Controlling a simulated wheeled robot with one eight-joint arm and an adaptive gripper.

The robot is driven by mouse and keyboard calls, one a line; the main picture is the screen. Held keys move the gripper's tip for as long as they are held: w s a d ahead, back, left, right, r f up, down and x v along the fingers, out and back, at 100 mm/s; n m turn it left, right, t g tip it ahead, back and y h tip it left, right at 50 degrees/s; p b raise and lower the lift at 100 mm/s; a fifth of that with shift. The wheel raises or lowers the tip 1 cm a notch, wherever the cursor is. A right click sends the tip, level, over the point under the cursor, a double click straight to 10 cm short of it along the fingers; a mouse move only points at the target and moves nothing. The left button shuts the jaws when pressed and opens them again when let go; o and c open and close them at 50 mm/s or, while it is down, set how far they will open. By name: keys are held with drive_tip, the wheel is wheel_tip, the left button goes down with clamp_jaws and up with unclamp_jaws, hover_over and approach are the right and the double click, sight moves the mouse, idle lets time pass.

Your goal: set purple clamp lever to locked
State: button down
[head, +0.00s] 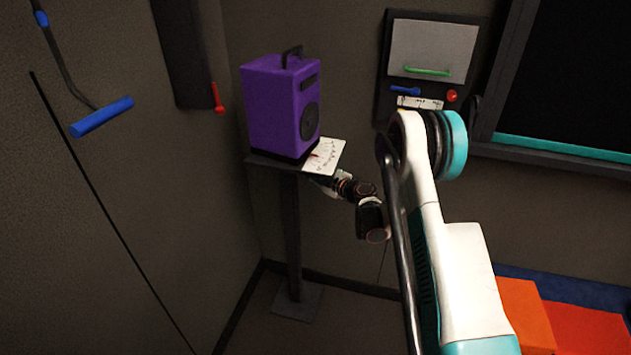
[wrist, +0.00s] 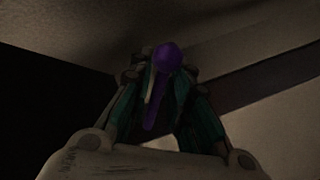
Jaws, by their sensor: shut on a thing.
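The purple clamp lever (wrist: 167,57) shows in the wrist view as a round purple knob on a thin purple shaft. My gripper (wrist: 160,78) has its fingers on both sides of the shaft and is shut on it, with the knob at the fingertips. In the head view my gripper (head: 328,182) is small and partly hidden, just below the white dial card (head: 325,158) on the stand. The lever cannot be made out in the head view, so its setting cannot be told.
A purple speaker-like box (head: 272,105) stands on the dark stand (head: 291,230) beside the card. A wall panel (head: 433,50) with a green handle, a blue lever and a red knob is at upper right. Orange blocks (head: 525,312) lie at lower right. A blue-handled bar (head: 102,117) is at left.

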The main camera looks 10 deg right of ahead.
drive_tip(key=shift+w+d+r+n+t+y, duration=0.2)
drive_tip(key=shift+r+n+t, duration=0.2)
drive_tip(key=shift+n+t, duration=0.25)
drive_tip(key=shift+w+d+r+n+t+y, duration=0.15)
drive_tip(key=shift+r+n+t, duration=0.25)
drive_tip(key=shift+n, duration=0.45)
drive_tip(key=c, duration=1.7)
unclamp_jaws()
drive_tip(key=v, duration=0.7)
drive_tip(key=shift+s, duration=0.2)
